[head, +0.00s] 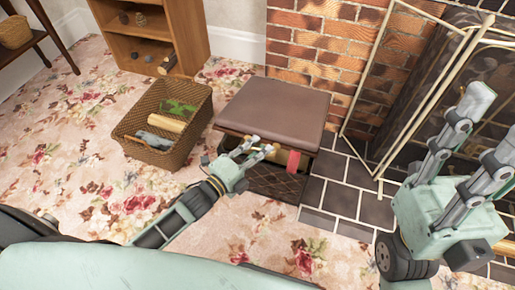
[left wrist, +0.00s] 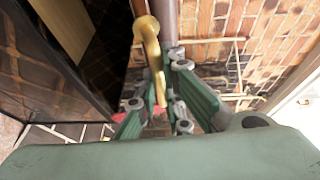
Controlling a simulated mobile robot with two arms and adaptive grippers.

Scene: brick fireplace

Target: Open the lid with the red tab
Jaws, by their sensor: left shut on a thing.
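A low box (head: 270,182) with a patterned dark front stands by the hearth, topped by a brown padded lid (head: 275,105). A red tab (head: 293,160) hangs at the lid's front right. A gap with something pale inside shows under the lid's front edge, so it looks slightly raised. My right gripper (head: 482,125) is raised at the right, open and empty.
A wicker basket (head: 195,128) with logs and greenery stands left of the box. A metal-framed fireplace screen (head: 375,120) stands at the right, near my right gripper. A wooden shelf (head: 190,35) is behind. Floral carpet (head: 75,165) is clear at the left.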

